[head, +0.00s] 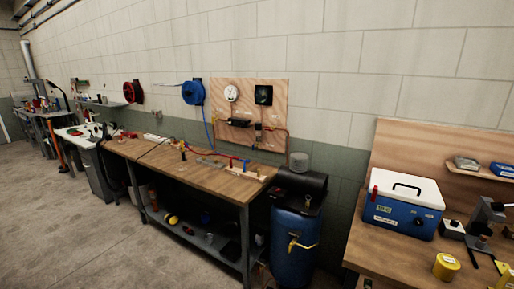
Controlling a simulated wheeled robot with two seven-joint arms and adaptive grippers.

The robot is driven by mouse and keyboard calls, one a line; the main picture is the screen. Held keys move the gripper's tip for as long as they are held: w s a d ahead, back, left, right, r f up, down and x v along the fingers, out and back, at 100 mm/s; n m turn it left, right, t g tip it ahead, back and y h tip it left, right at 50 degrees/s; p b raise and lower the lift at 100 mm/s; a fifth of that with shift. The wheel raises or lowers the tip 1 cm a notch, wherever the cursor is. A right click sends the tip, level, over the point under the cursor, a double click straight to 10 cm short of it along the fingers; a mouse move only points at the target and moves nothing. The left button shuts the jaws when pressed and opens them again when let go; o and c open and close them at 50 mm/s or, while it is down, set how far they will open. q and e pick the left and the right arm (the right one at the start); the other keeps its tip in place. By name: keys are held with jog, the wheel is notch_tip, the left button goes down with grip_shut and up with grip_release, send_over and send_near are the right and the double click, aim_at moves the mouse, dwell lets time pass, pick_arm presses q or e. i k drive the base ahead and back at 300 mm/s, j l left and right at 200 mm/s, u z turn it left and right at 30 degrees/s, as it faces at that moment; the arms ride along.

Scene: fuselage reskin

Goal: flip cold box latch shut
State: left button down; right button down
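A blue cold box (400,218) with a white lid (405,187) and a dark carry handle stands upright on the wooden bench at the right. The lid appears to lie down on the box. Small labels and a dark round spot show on its front; the latch is too small to make out. Neither of my grippers is in the head view.
A yellow tin (446,266) and a grey device (486,215) are near the box on the bench (379,259). A shelf (486,174) is behind. A blue barrel (294,240) stands left of it, beside a long workbench (205,178). Open floor (85,230) lies at the left.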

aim_at(375, 188)
jog(key=i+j+z, duration=0.2)
jog(key=j, duration=0.2)
jog(key=j+z, duration=0.2)
jog(key=j, duration=0.2)
jog(key=i+j+z, duration=0.2)
jog(key=j, duration=0.25)
jog(key=k, duration=0.1)
